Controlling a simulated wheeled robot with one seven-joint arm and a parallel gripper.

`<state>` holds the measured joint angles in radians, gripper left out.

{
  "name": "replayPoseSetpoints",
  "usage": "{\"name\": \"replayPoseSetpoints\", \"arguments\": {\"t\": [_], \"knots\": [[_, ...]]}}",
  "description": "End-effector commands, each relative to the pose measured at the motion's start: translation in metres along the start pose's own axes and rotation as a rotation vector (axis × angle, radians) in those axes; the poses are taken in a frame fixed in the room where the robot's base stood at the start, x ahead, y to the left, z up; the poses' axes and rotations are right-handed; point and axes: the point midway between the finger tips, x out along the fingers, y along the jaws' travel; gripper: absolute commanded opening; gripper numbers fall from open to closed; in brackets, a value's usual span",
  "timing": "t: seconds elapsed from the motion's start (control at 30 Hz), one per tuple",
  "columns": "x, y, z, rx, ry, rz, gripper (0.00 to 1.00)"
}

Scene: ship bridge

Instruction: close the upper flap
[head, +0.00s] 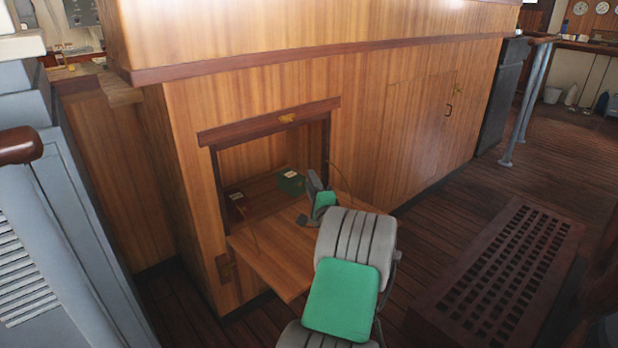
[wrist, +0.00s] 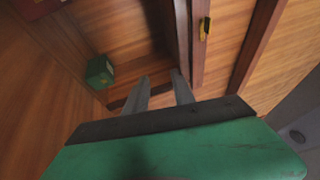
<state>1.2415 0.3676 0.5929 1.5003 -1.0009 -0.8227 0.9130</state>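The upper flap (head: 275,260) is a wooden panel folded down and out below an opening in the cabinet front. It lies about level, with thin stays at its sides. My gripper (head: 316,192) is over the flap's right part, in front of the opening. In the wrist view my gripper's two fingers (wrist: 162,88) stand apart with nothing between them. I cannot tell whether they touch the flap. My arm hides the flap's right front corner in the head view. A brass catch (head: 287,118) sits on the dark top rail, and also shows in the wrist view (wrist: 205,27).
A small green box (head: 291,183) stands inside the opening, also in the wrist view (wrist: 99,71). Closed cabinet doors (head: 420,115) are to the right. A dark slatted grating (head: 500,265) stands at the right. A grey console (head: 60,220) is at the left.

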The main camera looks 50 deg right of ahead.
Motion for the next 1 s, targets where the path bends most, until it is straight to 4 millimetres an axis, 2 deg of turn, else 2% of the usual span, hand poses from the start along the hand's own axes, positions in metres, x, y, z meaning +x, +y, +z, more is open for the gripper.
{"name": "replayPoseSetpoints", "arguments": {"t": [0.1, 0.27, 0.53, 0.6, 0.67, 0.77, 0.83, 0.87, 0.9, 0.97, 1.0], "knots": [[-0.026, -0.001, -0.002, 0.001, 0.003, 0.001, 0.3], [-0.049, 0.0, -0.001, 0.0, 0.001, 0.001, 0.3], [-0.052, 0.0, 0.0, 0.0, -0.001, 0.0, 0.3], [-0.051, 0.0, 0.004, -0.005, -0.008, 0.004, 0.25], [-0.046, 0.001, 0.02, -0.031, -0.042, 0.023, 0.2], [-0.035, 0.009, 0.091, -0.145, -0.195, 0.112, 0.12], [-0.039, 0.022, 0.174, -0.297, -0.38, 0.213, 0.06], [-0.047, 0.028, 0.214, -0.381, -0.476, 0.262, 0.03], [-0.068, 0.037, 0.268, -0.509, -0.617, 0.331, 0.0], [-0.114, 0.051, 0.335, -0.711, -0.827, 0.427, 0.0], [-0.151, 0.058, 0.366, -0.842, -0.956, 0.485, 0.0]]}}
